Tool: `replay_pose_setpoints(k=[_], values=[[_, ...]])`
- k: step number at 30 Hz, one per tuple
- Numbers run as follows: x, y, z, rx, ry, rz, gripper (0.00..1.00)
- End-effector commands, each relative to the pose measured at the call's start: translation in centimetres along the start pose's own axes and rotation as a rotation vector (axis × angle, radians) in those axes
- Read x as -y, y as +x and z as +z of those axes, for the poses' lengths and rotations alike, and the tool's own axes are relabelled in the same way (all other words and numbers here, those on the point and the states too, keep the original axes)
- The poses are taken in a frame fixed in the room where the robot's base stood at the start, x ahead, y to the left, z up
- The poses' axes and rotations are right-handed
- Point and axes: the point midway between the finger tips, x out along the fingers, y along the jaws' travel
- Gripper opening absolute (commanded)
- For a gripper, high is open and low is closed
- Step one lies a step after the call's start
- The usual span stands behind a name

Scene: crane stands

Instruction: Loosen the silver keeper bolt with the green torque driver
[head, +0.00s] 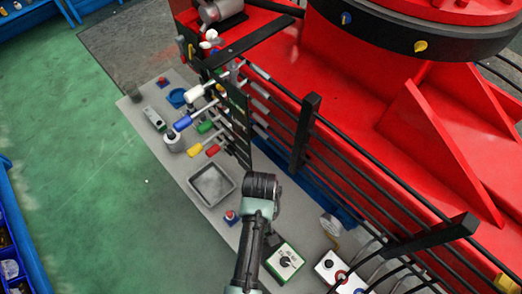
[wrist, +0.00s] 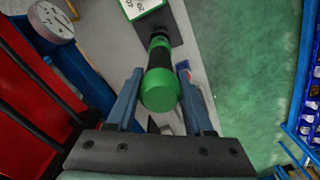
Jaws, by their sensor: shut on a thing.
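The green torque driver (wrist: 160,92) shows end-on in the wrist view, with a round green cap and a black band farther down. My gripper (wrist: 159,78) is shut on it, one blue-grey finger on each side. Its far end points at a dark square piece on the grey bench; I cannot tell whether it touches. In the head view my dark wrist (head: 262,188) is over the bench and hides the driver and fingers. I cannot pick out the silver keeper bolt in either view.
The grey bench (head: 143,108) holds a metal tray (head: 211,185), a red button (head: 231,216) and a green-and-white box (head: 285,262). Coloured levers (head: 205,127) stick out left of a dark panel. Black rails and the red crane (head: 390,170) stand right. A round gauge (wrist: 50,22) is nearby.

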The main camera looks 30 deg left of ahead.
Motion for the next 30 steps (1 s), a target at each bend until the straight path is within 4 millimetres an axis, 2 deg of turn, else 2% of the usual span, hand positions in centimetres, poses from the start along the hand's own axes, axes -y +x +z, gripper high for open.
replay_pose_setpoints(k=[1, 30], values=[[-0.1, -0.6, -0.2, -0.004, 0.0, 0.001, 0.0], [-0.1, -4.6, -0.2, -0.005, 0.001, 0.002, 0.0]])
